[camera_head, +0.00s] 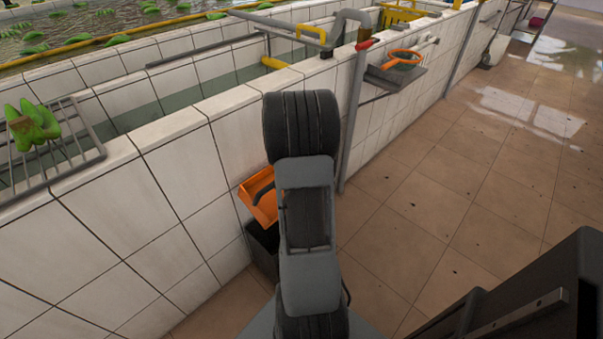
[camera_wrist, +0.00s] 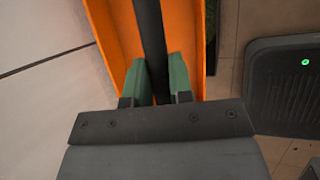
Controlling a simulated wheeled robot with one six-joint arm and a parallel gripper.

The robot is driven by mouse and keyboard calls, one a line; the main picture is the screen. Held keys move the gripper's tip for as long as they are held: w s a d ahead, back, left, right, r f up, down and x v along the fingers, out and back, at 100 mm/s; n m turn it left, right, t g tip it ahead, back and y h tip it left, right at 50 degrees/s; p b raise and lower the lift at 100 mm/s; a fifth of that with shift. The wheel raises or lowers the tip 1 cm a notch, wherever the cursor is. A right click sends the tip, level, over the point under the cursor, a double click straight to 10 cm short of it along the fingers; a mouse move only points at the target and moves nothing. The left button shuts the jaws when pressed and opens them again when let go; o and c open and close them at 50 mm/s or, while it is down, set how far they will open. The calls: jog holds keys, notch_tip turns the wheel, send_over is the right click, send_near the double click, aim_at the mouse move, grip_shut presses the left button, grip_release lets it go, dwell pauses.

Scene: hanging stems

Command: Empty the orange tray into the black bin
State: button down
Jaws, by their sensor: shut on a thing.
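The orange tray (camera_head: 262,211) shows in the head view beside the white tiled wall, partly hidden behind my arm. A dark handle crosses it. The black bin (camera_head: 262,248) stands on the floor against the wall just below the tray, also partly hidden by my arm. In the wrist view, my gripper (camera_wrist: 154,76) has its two green fingers on either side of the dark handle (camera_wrist: 150,25), shut on it. The orange tray (camera_wrist: 115,40) lies behind the fingers. The tray's contents do not show clearly.
The tiled wall (camera_head: 150,190) runs along the left, with a pool behind it. A wire rack (camera_head: 70,165) with a green plant sits on its top at left. A grey post (camera_head: 352,130) and small shelf (camera_head: 395,78) stand right of my arm. The brown floor (camera_head: 440,200) is open.

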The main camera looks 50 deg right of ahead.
jog(key=w+r+n+g+p, duration=0.1)
jog(key=w+g+p, duration=0.4)
jog(key=w+p, duration=0.2)
jog(key=shift+d+y+p, duration=0.25)
jog(key=shift+y+p, duration=0.05)
jog(key=shift+p, duration=0.3)
jog(key=shift+r, duration=0.1)
